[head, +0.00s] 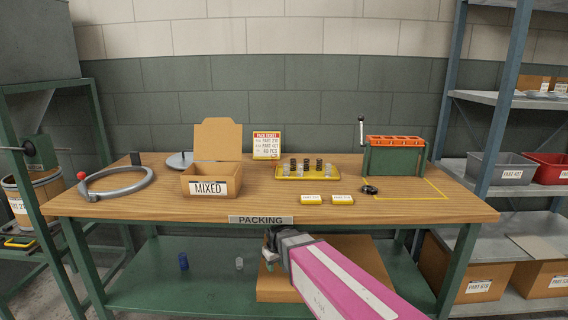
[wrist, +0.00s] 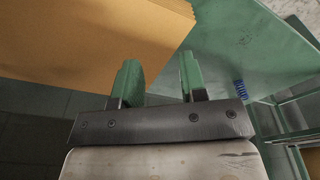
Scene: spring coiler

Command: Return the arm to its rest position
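My pink arm (head: 340,280) reaches in from the lower right of the head view. My gripper (head: 270,250) is in front of the packing bench, below its front edge and near the lower shelf. In the wrist view my gripper (wrist: 159,78) has its two green-tipped fingers apart, with nothing between them. A cardboard box (wrist: 90,35) lies beyond the fingers at the upper left of the wrist view. In the head view my arm hides part of this box (head: 350,250) on the lower shelf.
The bench top (head: 140,204) holds a MIXED box (head: 208,187), a yellow tray (head: 310,173) of small parts and a green cranked device (head: 393,158). A blue spring (head: 183,261) stands on the lower shelf. Shelving (head: 500,99) stands at right.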

